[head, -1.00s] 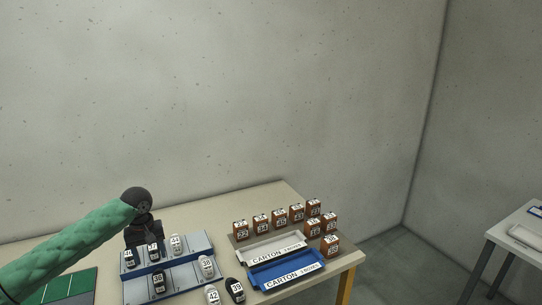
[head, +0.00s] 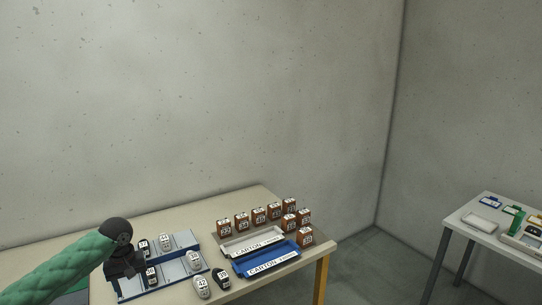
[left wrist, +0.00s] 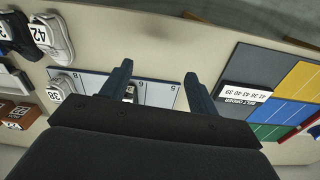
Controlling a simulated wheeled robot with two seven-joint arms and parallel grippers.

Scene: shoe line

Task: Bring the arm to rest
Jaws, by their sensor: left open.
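My left arm comes in from the left in the head view, and its dark left gripper (head: 124,268) is over the left end of the shoe rack (head: 188,284). In the left wrist view the two fingers of the left gripper (left wrist: 153,88) are spread apart with nothing held between them. The grey-blue rack (left wrist: 160,92) with numbered slots lies below them, and a shoe there is partly hidden by the gripper. My right gripper does not show in either view.
Numbered shoes (head: 202,287) stand on and in front of the rack. A white tray (head: 226,246) and a blue carton tray (head: 240,268) lie to the right, with several orange-brown boxes (head: 306,237) behind and beside them. A belt-order board (left wrist: 247,93) shows in the wrist view. A second table (head: 456,222) stands far right.

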